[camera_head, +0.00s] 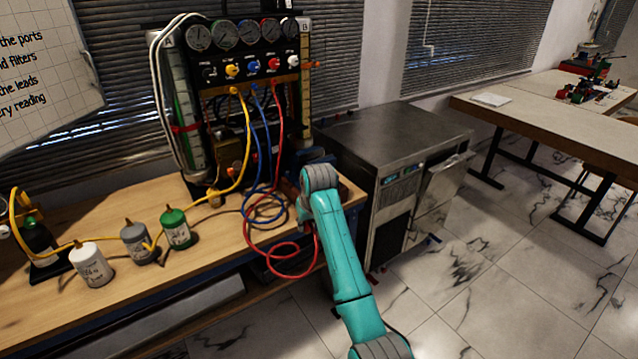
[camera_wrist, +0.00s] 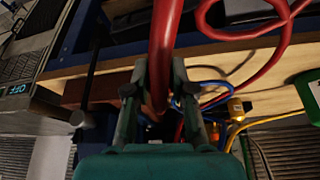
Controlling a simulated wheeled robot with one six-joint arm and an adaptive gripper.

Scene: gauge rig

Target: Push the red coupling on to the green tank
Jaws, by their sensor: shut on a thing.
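The green tank (camera_head: 175,228) stands upright on the wooden bench, right of a grey and a white tank. A green, white-labelled shape at the right edge of the wrist view (camera_wrist: 306,88) looks like it. In the wrist view my gripper (camera_wrist: 158,92) is shut, with the thick red hose end (camera_wrist: 163,45) between its fingers. The red coupling itself cannot be told apart there. In the head view my gripper is mostly hidden behind my arm, near the bench's right end, well right of the green tank. The red hose (camera_head: 292,275) loops over the bench's front edge.
The gauge panel (camera_head: 240,50) stands at the back, with red, blue and yellow hoses hanging from its ports. A blue hose (camera_head: 262,200) coils on the bench. The grey tank (camera_head: 140,243) and white tank (camera_head: 91,265) stand beside the green one. A metal cabinet (camera_head: 400,130) stands right.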

